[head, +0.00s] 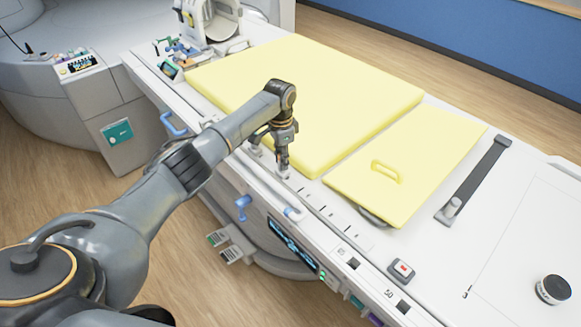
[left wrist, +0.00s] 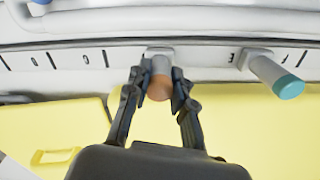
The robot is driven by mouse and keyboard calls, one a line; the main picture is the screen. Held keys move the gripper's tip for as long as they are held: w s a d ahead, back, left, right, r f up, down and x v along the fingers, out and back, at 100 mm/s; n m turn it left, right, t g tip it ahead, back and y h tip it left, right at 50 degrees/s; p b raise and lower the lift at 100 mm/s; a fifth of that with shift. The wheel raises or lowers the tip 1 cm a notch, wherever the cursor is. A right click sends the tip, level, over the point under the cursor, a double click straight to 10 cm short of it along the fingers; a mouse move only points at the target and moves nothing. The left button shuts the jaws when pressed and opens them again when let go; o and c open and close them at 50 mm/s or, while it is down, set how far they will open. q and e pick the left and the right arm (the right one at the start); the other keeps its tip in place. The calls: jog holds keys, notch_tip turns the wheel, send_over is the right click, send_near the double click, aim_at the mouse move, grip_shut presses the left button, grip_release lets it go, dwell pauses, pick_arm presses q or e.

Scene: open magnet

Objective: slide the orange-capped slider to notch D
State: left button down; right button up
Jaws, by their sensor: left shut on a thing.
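The orange-capped slider (left wrist: 159,84) stands in its rail, its grey stem and orange cap between my left gripper's two dark fingers in the left wrist view. My left gripper (head: 283,166) is shut on it, at the rail along the near side of the table in the head view. In the head view the fingers hide the cap. The notch rail (left wrist: 120,57) carries ticks and small letters, upside down in the left wrist view and too blurred to read surely. The slider covers part of the markings. My right gripper is not in view.
A teal-capped slider (left wrist: 287,86) stands on the same rail, to the right in the left wrist view. A yellow pad (head: 340,85) and a yellow panel with a handle (head: 415,160) lie beside the rail. A dark round knob (head: 553,289) sits far right.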

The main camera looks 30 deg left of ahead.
pick_arm(q)
jog(key=shift+w+a+f, duration=0.1)
jog(key=shift+a+f, duration=0.05)
jog(key=shift+a, duration=0.3)
jog(key=shift+w+a+r, duration=0.1)
jog(key=shift+r, duration=0.1)
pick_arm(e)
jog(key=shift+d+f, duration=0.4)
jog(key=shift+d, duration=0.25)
pick_arm(q)
jog(key=c, duration=1.1)
grip_release()
jog(key=shift+a, duration=0.1)
jog(key=shift+c, duration=0.2)
notch_tip(320, 180, up, 12)
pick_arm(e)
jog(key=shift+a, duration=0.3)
pick_arm(q)
jog(key=shift+f, duration=0.1)
